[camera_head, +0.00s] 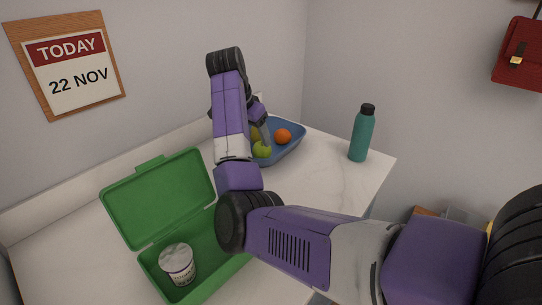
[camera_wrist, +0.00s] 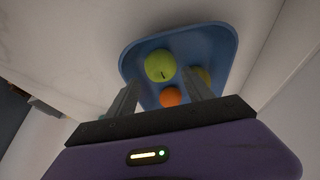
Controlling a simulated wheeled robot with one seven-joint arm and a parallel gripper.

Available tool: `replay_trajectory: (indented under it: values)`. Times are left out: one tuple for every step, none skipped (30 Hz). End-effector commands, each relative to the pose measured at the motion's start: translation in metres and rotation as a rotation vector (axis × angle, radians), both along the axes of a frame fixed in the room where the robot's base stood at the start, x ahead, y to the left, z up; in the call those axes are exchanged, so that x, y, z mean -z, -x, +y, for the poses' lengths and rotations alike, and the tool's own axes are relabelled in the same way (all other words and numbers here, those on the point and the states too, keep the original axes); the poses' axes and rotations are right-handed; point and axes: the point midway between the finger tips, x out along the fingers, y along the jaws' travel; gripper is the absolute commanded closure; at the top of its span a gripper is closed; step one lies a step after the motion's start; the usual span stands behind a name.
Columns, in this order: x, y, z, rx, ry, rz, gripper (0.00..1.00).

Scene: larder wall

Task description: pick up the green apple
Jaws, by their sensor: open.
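The green apple (camera_head: 262,149) lies in the blue tray (camera_head: 292,150) on the counter, at the tray's near side in the head view. In the wrist view the apple (camera_wrist: 160,66) shows whole, ahead of and between the two fingers of my gripper (camera_wrist: 161,80). My gripper is open and empty. In the head view my gripper (camera_head: 262,126) hangs over the tray, partly hidden by my arm. I cannot tell how far the fingertips are from the apple.
An orange (camera_wrist: 170,97) and a yellow-green fruit (camera_wrist: 203,76), partly behind the right finger, share the tray. A teal bottle (camera_head: 361,133) stands to the right. An open green lunchbox (camera_head: 160,199) holding a white tub (camera_head: 177,264) is at the near left. A wall stands behind.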

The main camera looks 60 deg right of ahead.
Motion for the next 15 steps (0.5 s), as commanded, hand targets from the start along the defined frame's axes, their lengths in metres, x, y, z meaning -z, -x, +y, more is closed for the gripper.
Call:
replay_trajectory:
  values:
    - [0.005, -0.001, 0.0, 0.001, -0.013, -0.002, 0.4]
    - [0.008, -0.001, -0.001, 0.001, -0.016, -0.002, 0.4]
    - [0.012, 0.0, -0.002, 0.002, -0.018, -0.002, 0.4]
    - [0.015, 0.0, -0.004, 0.002, -0.017, -0.001, 0.4]
    - [0.018, 0.001, -0.005, 0.002, -0.016, -0.001, 0.4]
    - [0.021, 0.001, -0.007, 0.002, -0.015, -0.001, 0.4]
    - [0.024, 0.001, -0.009, 0.002, -0.015, 0.0, 0.4]
    - [0.026, 0.002, -0.01, 0.003, -0.015, -0.001, 0.4]
    - [0.029, 0.002, -0.013, 0.003, -0.014, -0.001, 0.4]
    - [0.032, 0.002, -0.015, 0.002, -0.014, 0.0, 0.4]
    - [0.035, 0.002, -0.017, 0.002, -0.016, 0.001, 0.4]
    - [0.04, 0.002, -0.021, 0.002, -0.015, 0.0, 0.4]
    - [0.043, 0.002, -0.024, 0.002, -0.014, 0.0, 0.4]
    - [0.047, 0.002, -0.026, 0.001, -0.015, 0.0, 0.4]
    - [0.052, 0.002, -0.029, 0.001, -0.014, -0.001, 0.4]
